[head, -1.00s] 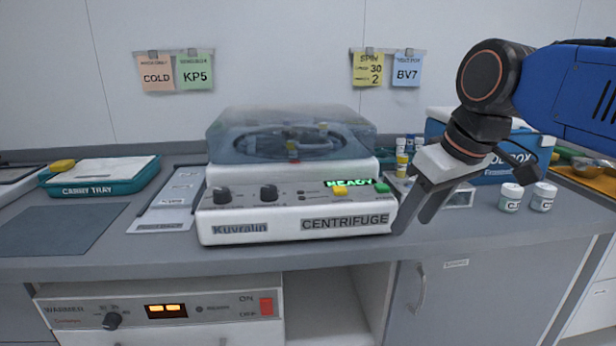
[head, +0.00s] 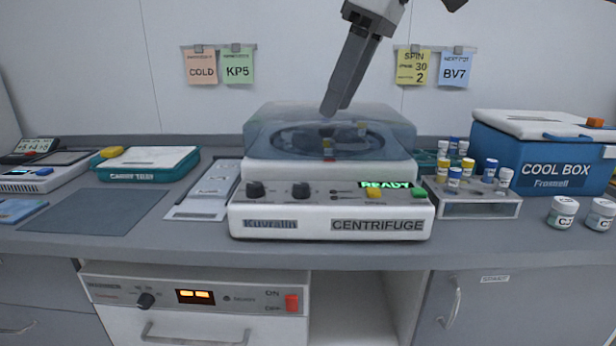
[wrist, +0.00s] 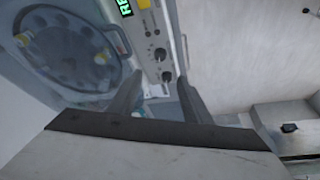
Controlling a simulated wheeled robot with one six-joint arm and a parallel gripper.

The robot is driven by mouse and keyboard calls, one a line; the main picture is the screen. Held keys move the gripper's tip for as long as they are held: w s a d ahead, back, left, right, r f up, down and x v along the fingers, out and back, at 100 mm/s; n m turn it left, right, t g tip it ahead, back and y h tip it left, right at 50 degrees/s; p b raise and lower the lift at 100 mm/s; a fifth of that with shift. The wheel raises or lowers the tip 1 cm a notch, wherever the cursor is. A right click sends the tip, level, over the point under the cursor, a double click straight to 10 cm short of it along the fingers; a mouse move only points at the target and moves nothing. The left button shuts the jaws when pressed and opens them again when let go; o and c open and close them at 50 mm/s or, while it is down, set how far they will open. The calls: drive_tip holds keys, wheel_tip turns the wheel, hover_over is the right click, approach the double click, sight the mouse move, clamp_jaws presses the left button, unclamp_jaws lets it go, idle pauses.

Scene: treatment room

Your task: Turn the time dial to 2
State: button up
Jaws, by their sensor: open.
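The white centrifuge (head: 310,215) stands on the counter with its clear lid closed. Its front panel has two dark dials, the left dial (head: 255,189) and the right dial (head: 301,190); their small markings are too small to read, so I cannot tell which is time. Both also show in the wrist view, the left (wrist: 167,76) and the right (wrist: 160,54). My gripper (head: 334,104) is in front of or above the lid, fingers pointing down, empty and touching no dial. In the wrist view the open fingers (wrist: 160,78) spread near the dials.
A green READY display (head: 387,184) is lit, beside a yellow button (head: 374,193) and a green button (head: 419,192). A yellow note (head: 412,68) reads SPIN, 30 and 2. A vial rack (head: 480,207) stands right of the centrifuge, a flat panel (head: 203,192) left.

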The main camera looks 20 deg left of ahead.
sight(301, 185)
drive_tip(key=x, duration=1.6)
drive_tip(key=shift+f, duration=0.25)
drive_tip(key=c, duration=1.1)
drive_tip(key=shift+o, duration=0.2)
drive_tip(key=shift+s+a+m+t+h, duration=0.15)
drive_tip(key=shift+m+t, duration=0.4)
drive_tip(key=shift+m, duration=0.85)
drive_tip(key=shift+w+m+t+h, duration=0.1)
drive_tip(key=shift+m+t+h, duration=0.3)
drive_tip(key=shift+m, duration=1)
drive_tip(key=o, duration=1.1)
drive_tip(key=shift+c, duration=0.2)
